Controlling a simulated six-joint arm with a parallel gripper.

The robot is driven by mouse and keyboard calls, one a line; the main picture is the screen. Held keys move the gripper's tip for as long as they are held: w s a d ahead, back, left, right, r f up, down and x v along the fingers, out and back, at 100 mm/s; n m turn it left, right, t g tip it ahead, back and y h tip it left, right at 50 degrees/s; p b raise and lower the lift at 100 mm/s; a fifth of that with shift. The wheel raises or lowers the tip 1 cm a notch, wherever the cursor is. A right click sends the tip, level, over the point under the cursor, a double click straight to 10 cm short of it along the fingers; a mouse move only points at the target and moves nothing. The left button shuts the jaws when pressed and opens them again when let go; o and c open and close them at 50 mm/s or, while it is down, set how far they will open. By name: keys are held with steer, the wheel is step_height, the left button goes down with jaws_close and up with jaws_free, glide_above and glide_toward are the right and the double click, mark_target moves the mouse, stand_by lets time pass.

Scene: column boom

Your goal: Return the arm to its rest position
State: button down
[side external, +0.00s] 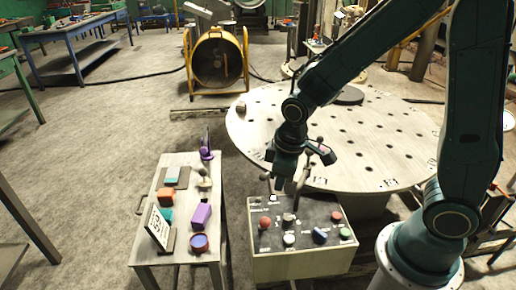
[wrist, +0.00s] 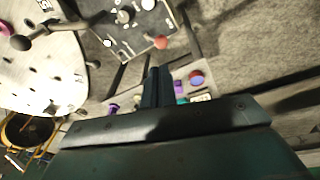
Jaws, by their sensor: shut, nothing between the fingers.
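My gripper (side external: 284,185) hangs at the end of my dark green arm, over the back edge of the control box (side external: 300,266). Its fingers are shut with nothing between them. In the wrist view my gripper (wrist: 157,75) shows as two dark fingers side by side. I cannot tell whether the fingertips touch a lever there.
A small table (side external: 187,252) left of the box holds a purple block (side external: 202,215), an orange block (side external: 165,197), a round blue-topped item (side external: 198,243) and a sign (side external: 159,229). A large round perforated table (side external: 390,150) stands behind the box. A yellow-framed fan (side external: 217,60) stands farther back.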

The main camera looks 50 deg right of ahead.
steer(key=s+d+r+m+t, duration=0.1)
steer(key=s+d+r+m, duration=0.1)
steer(key=s+r, duration=0.5)
steer(key=s+d+r+m+t, duration=0.2)
steer(key=s+r+m, duration=0.1)
steer(key=s+r, duration=0.4)
step_height(320, 180, up, 3)
steer(key=shift+s+d+t, duration=0.15)
steer(key=shift+s+t, duration=0.15)
steer(key=shift+s, duration=0.05)
stand_by(0.7)
